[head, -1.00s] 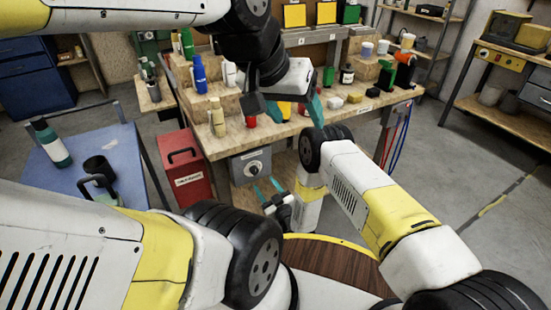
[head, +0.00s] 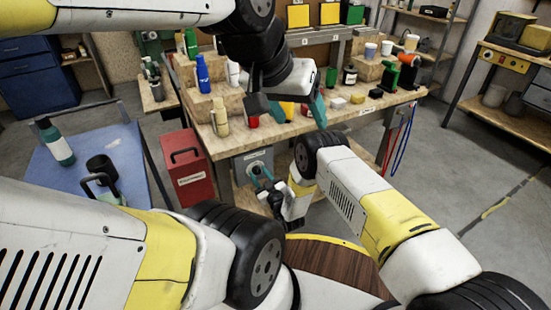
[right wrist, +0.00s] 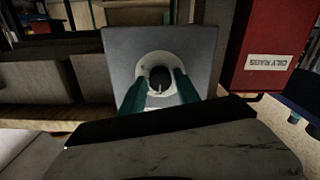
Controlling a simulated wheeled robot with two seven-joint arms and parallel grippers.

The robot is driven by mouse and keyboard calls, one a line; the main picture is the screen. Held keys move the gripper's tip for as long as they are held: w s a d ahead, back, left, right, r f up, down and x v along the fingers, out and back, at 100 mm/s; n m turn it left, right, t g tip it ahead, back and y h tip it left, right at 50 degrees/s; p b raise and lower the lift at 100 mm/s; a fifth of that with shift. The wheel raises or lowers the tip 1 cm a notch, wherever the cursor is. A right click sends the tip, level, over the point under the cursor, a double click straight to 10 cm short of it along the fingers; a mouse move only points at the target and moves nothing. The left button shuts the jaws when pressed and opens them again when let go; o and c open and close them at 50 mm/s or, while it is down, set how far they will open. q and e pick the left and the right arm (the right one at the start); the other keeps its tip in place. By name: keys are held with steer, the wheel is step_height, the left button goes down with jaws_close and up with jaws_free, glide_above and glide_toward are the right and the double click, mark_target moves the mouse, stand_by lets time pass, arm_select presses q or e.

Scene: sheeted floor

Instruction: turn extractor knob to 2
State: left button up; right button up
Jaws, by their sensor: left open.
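The extractor knob (right wrist: 160,80) is a dark round knob in a pale ring on a grey box (right wrist: 113,60). In the head view the box (head: 238,168) is under the workbench's front edge. A light mark on the knob points down in the right wrist view; I cannot read any numbers. My right gripper (head: 260,173) is at the knob. Its teal fingers (right wrist: 160,77) are apart, one on each side of the knob; contact is not clear. My left gripper (head: 294,110) is open and empty above the workbench.
The workbench (head: 345,115) holds bottles, blocks and a green-and-black tool. A red oily-rags bin (head: 187,180) stands left of the grey box. A blue cart (head: 60,180) with a bottle and a dark mug is further left. Floor on the right is clear.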

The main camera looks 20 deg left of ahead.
jaws_close()
steer(key=shift+m, duration=0.3)
steer(key=m, duration=0.3)
steer(key=shift+d, duration=0.1)
steer(key=m, duration=0.4)
steer(key=shift+m, duration=0.3)
steer(key=m, duration=0.4)
steer(key=shift+m, duration=1.7)
steer(key=shift+s, duration=0.1)
